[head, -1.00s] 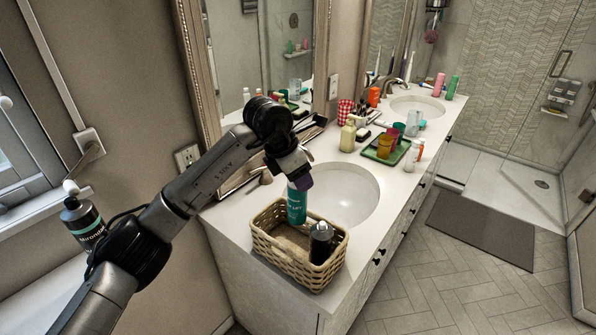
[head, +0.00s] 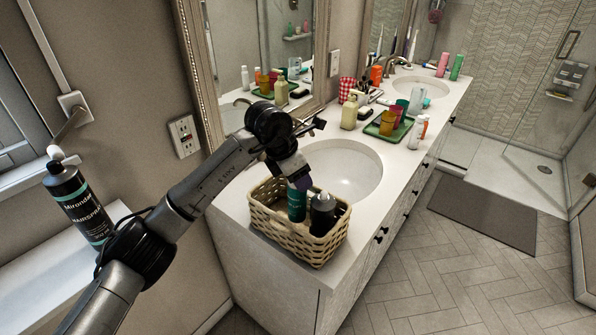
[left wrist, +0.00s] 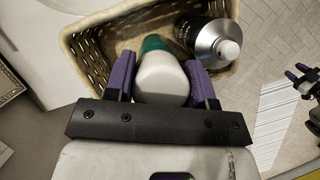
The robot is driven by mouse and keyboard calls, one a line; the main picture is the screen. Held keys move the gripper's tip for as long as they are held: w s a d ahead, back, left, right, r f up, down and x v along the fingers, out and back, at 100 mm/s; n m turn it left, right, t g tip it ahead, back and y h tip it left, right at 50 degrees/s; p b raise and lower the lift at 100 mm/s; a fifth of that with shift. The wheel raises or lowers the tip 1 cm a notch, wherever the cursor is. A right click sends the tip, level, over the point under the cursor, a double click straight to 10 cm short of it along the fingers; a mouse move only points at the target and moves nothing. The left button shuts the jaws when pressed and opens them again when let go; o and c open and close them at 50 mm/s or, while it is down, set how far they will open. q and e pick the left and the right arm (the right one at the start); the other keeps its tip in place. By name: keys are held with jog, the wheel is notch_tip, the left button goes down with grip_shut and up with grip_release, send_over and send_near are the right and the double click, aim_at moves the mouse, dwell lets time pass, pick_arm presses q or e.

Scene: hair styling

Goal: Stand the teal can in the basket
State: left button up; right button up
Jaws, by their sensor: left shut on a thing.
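The teal can (head: 297,207) is upright, its lower part inside the wicker basket (head: 305,244) on the near end of the counter. I cannot see whether its base touches the basket floor. My left gripper (head: 298,181) is shut on the can's upper part from above. In the left wrist view, the can's white cap (left wrist: 162,78) is between the purple fingers. A dark bottle (head: 322,216) stands in the same basket, to the right of the can. What looks like my right gripper (left wrist: 299,74) is small at the right edge of the left wrist view; its jaw state is unclear.
A sink basin (head: 345,172) lies just behind the basket. A green tray (head: 380,131) with cups and several bottles stand farther along the counter. A dark hairspray bottle (head: 75,205) stands on the ledge at left. The mirror frame (head: 193,65) is behind my left arm.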

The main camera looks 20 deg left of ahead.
pick_arm(q)
jog(key=shift+f+b, duration=0.85)
jog(key=shift+f, duration=1.1)
jog(key=shift+f+b, duration=0.35)
jog(key=shift+f, duration=0.1)
jog(key=o, duration=1.3)
jog(key=shift+o, duration=0.2)
jog(key=shift+r+p, duration=1.3)
jog(key=shift+r, duration=0.75)
jog(key=shift+r+p, duration=1.75)
jog(key=shift+r, duration=1.25)
